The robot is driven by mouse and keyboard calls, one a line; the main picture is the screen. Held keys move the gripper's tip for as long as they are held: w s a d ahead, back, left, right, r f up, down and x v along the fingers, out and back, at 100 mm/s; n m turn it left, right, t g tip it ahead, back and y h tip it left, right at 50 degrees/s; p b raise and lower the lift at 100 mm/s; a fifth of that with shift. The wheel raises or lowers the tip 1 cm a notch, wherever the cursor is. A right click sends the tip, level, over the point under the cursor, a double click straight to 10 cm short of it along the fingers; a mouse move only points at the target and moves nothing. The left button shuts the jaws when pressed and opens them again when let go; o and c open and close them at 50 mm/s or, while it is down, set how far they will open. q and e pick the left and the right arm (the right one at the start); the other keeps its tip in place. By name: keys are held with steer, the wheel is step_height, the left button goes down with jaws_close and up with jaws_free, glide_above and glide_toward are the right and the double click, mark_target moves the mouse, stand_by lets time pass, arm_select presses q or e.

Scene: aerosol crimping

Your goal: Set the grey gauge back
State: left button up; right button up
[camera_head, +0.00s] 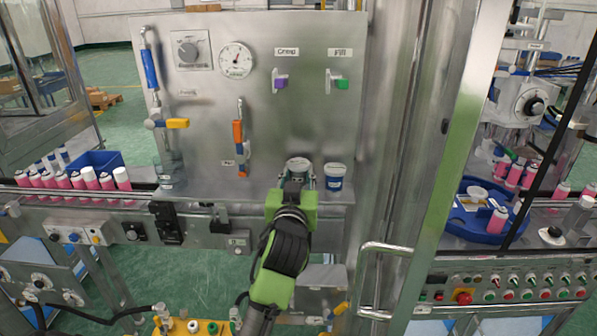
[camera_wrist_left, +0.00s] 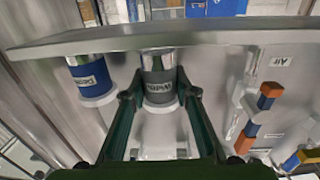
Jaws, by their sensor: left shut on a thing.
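The grey gauge (camera_head: 298,165) is a short cylinder with a silver end and a grey labelled band. My left gripper (camera_head: 298,183) is shut on it, at the front of the steel shelf below the panel. In the left wrist view, which is upside down, the fingers (camera_wrist_left: 160,90) close around the grey gauge (camera_wrist_left: 159,84). Its silver end is at the shelf (camera_wrist_left: 235,37); I cannot tell whether it rests there or hovers slightly. A blue gauge (camera_head: 334,178) stands beside it to the right, upright on the shelf. My right gripper is not in view.
The steel panel behind carries a dial (camera_head: 236,60), an orange-handled valve (camera_head: 238,134) and a yellow-handled valve (camera_head: 176,123). Pink cans (camera_head: 75,181) line the conveyor at left. A door frame with a handle (camera_head: 366,280) stands to the right.

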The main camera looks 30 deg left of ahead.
arm_select(q)
steer(key=shift+w, duration=0.1)
stand_by(0.3)
stand_by(0.3)
stand_by(0.4)
stand_by(0.5)
steer(key=shift+f, duration=0.6)
steer(key=o, duration=1.3)
steer(key=shift+o, duration=0.2)
steer(key=v, duration=0.7)
steer(key=shift+s+d, duration=0.15)
steer(key=shift+s, duration=0.15)
